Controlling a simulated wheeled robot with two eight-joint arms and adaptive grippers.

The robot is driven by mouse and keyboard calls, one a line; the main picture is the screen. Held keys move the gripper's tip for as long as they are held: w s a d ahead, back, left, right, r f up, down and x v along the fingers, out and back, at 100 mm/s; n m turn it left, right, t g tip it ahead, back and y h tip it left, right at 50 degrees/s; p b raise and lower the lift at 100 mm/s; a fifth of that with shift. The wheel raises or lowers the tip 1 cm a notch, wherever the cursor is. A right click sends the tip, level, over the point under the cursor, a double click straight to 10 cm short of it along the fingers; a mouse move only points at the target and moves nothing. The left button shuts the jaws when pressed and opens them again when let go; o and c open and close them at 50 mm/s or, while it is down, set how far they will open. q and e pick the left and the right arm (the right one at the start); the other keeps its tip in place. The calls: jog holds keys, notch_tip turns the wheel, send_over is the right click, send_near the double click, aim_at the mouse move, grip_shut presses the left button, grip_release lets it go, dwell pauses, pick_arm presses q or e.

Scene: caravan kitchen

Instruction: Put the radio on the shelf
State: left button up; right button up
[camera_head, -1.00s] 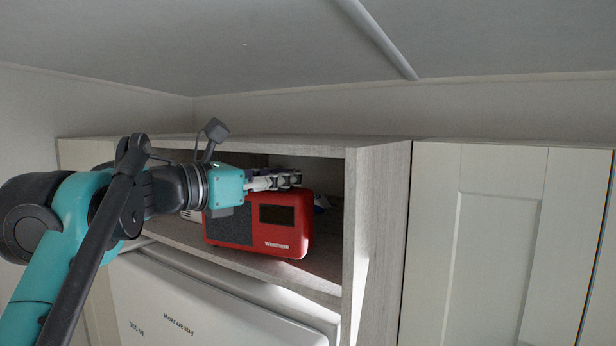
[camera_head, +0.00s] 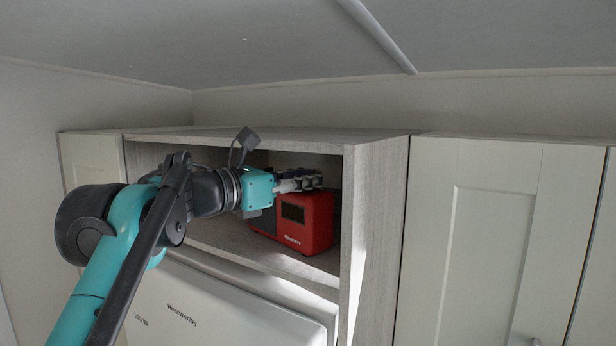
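The red radio (camera_head: 318,222) with a dark display and a dark speaker grille stands upright inside the open wooden shelf (camera_head: 376,200), near its right side wall. My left gripper (camera_head: 312,180) reaches in from the left at the radio's top. Its fingers lie along the upper edge of the radio; whether they clasp a handle there is too small to tell. The gripper and wrist hide part of the radio's left side and top. My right gripper is not in the view.
A white appliance (camera_head: 215,310) sits below the shelf. A closed cream cabinet door (camera_head: 490,240) is on the right, another cream door (camera_head: 95,160) on the left. The shelf's left part is bare. The ceiling is close above.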

pick_arm(q)
jog(key=o, duration=0.4)
jog(key=shift+w+d, duration=0.1)
jog(key=shift+w, duration=0.1)
jog(key=shift+s, duration=0.1)
jog(key=shift+r, duration=0.15)
jog(key=b+v, duration=0.2)
jog(key=v, duration=1)
